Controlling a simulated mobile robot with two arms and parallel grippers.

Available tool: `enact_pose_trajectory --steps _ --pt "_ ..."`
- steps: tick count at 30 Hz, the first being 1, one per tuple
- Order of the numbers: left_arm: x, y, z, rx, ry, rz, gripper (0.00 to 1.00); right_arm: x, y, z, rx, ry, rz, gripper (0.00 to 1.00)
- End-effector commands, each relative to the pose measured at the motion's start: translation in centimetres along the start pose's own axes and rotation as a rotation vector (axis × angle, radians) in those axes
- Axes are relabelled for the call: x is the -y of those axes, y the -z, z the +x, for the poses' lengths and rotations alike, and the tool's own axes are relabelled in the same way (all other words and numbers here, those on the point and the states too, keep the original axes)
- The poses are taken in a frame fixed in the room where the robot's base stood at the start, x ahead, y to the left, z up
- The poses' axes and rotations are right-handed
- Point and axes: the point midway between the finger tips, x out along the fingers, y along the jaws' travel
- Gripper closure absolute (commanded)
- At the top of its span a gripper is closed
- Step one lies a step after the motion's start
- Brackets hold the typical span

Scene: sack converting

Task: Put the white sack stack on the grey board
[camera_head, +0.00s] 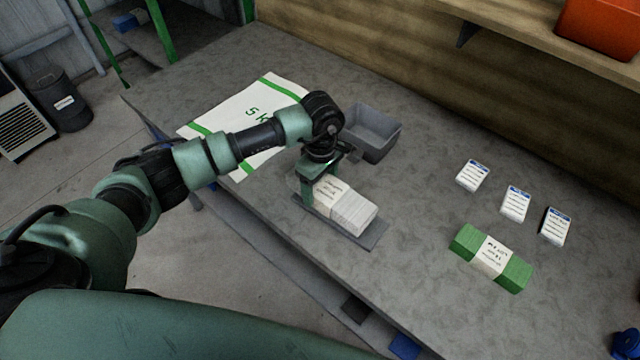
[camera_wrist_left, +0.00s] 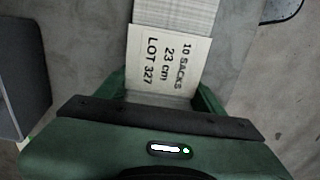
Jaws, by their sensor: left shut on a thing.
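The white sack stack (camera_head: 354,211) has a printed paper band around its middle. It is over the flat grey board (camera_head: 371,239) on the table, lined up along it. I cannot tell whether its underside touches the board. My left gripper (camera_head: 316,190) is shut on the stack at its left end, and its body hides that end. In the left wrist view the stack (camera_wrist_left: 172,18) extends away from my left gripper (camera_wrist_left: 162,92), and its band reads "10 SACKS 23 cm LOT 327". My right gripper is not in view.
A grey bin (camera_head: 372,132) stands just behind my left gripper. A large white sack with green stripes (camera_head: 222,115) lies to the left. A green banded stack (camera_head: 491,258) and three labelled cards (camera_head: 515,204) lie on the right. The table between them is clear.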

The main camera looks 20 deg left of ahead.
Motion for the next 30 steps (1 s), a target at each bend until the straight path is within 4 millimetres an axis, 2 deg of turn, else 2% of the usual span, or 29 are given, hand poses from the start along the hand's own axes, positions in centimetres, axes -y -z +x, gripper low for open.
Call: enact_pose_trajectory --steps 12,13,15,24,27,30 --pt "-0.1 0.0 0.8 0.000 -0.004 0.001 0.95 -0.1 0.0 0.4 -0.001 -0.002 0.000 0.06" --pt "-0.1 0.0 0.7 0.000 -0.002 0.000 0.26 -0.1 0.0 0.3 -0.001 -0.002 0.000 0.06" --pt "-0.1 0.0 0.7 0.000 -0.002 0.000 0.10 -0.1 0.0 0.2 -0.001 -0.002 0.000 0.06" --pt "-0.1 0.0 0.6 0.000 -0.002 0.000 0.10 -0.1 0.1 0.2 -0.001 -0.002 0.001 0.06" --pt "0.0 0.0 0.0 0.000 -0.002 0.000 0.10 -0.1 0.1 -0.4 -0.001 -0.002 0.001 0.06" --pt "-0.2 0.1 -1.0 -0.001 -0.007 0.000 0.10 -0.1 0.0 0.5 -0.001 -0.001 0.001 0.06"
